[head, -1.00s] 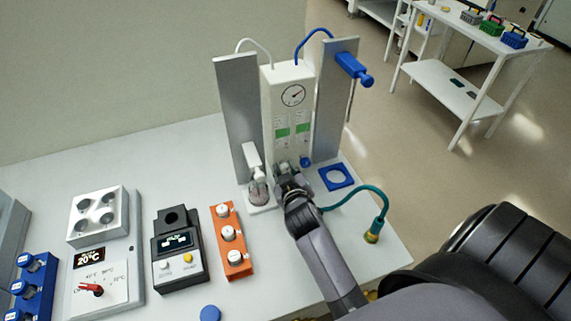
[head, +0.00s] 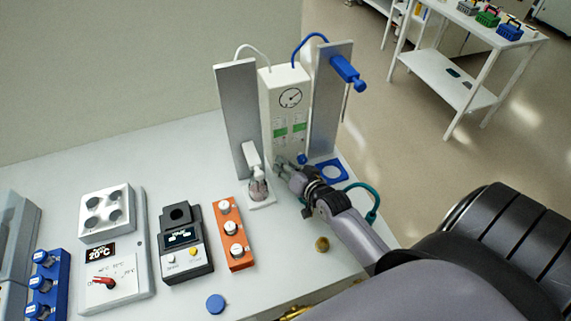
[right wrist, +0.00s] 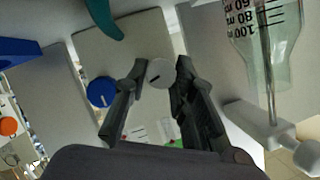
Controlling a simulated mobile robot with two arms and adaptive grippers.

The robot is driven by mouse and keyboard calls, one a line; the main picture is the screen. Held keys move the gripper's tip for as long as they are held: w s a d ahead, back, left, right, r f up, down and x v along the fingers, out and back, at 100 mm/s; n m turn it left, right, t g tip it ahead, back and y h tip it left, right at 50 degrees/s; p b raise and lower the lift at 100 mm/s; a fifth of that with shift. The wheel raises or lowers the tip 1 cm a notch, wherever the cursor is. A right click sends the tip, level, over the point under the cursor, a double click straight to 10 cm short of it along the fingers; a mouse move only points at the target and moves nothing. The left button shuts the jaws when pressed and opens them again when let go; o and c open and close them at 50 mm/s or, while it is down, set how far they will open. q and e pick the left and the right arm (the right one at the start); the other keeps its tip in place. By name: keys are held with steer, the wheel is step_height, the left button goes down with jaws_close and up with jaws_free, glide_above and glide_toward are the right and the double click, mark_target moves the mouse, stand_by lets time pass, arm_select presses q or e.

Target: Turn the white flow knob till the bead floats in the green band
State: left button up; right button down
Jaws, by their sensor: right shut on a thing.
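The white flow knob (right wrist: 160,74) shows in the right wrist view between the two dark fingers of my right gripper (right wrist: 159,67), which is shut on it. In the head view my right gripper (head: 284,164) is at the lower front of the white gauge panel (head: 268,100) and hides the knob. Two flow tubes with green bands (head: 280,133) sit on the panel below a round dial (head: 291,98). I cannot make out the bead. My left gripper is not in view.
Grey upright plates (head: 237,105) flank the panel. A teal hose (head: 363,188) passes behind my right arm. An orange block with white knobs (head: 231,235) and a dark meter (head: 182,245) stand left.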

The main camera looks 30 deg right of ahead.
steer(key=shift+d+f+m+t+y+b, duration=0.1)
steer(key=shift+m+t+y+b, duration=0.45)
steer(key=shift+m, duration=0.45)
steer(key=c, duration=1.3)
jaws_free()
steer(key=shift+c, duration=0.2)
steer(key=shift+s, duration=0.1)
steer(key=v, duration=1.2)
steer(key=shift+r, duration=0.2)
